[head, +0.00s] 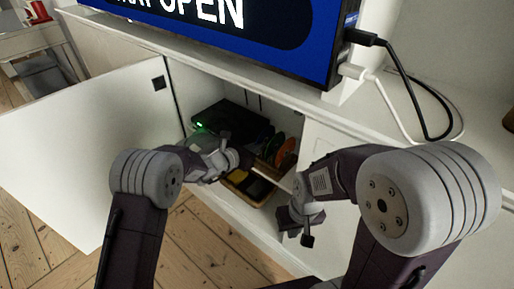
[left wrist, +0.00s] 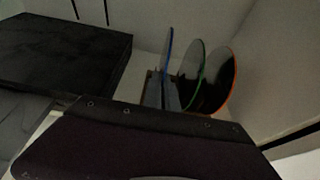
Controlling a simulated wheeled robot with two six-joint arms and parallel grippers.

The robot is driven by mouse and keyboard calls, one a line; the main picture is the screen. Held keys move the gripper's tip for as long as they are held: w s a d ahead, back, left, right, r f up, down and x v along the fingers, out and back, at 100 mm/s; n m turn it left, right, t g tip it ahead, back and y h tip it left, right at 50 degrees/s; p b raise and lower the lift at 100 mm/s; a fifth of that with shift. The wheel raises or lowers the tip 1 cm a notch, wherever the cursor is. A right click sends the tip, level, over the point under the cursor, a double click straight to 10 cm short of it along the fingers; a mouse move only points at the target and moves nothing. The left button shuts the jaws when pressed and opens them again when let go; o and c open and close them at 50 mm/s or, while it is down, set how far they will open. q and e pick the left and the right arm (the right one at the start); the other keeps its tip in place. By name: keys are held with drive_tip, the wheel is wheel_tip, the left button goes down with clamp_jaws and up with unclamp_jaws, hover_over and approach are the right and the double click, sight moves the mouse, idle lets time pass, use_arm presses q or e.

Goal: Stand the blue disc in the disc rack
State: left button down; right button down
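The blue disc (left wrist: 169,52) stands upright, nearly edge-on, at the left of the disc row in the left wrist view. Its lower edge is at the disc rack (left wrist: 151,88); whether it is fully seated in a slot is hidden. A green-rimmed disc (left wrist: 191,66) and an orange-rimmed disc (left wrist: 228,75) stand to its right. I cannot make out the blue disc in the head view. My left gripper (head: 243,160) is inside the cabinet, just left of the rack; its fingertips are too hidden to read. My right gripper (head: 295,238) hangs outside the cabinet, fingers apart and empty.
A black box (head: 231,121) with a green light sits left of the rack. A tray with a yellow item (head: 249,184) lies in front. The white cabinet door (head: 90,140) is swung open at the left. A blue sign (head: 290,45) and cables (head: 400,75) are on top.

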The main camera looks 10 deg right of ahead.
idle(0.3)
use_arm(q)
drive_tip(key=c, duration=1.6)
unclamp_jaws()
drive_tip(key=p+v, duration=0.3)
drive_tip(key=v, duration=0.6)
drive_tip(key=shift+a, duration=0.1)
